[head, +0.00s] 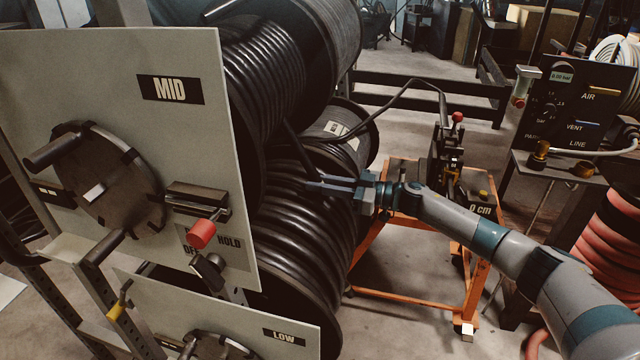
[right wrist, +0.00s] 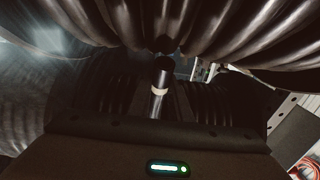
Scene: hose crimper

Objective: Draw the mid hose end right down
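The mid reel (head: 262,75) carries black ribbed hose behind the panel marked MID (head: 171,89). A short black hose end (head: 299,148) hangs from it, slanting down toward my right gripper. My right gripper (head: 314,183) reaches in from the right, its fingers pointing left in front of the lower hose coils. In the right wrist view, a dark hose end with a pale band (right wrist: 159,91) stands in the middle, in line with the gripper. The dim finger area hides whether the fingers touch it. My left gripper is out of view.
The low reel (head: 305,225) sits below, close to my right gripper. A red-knobbed hold lever (head: 202,233) and a crank stick out from the panel. An orange cart (head: 400,292) with a crimper (head: 447,150) stands behind my arm. An air panel (head: 575,105) is at right.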

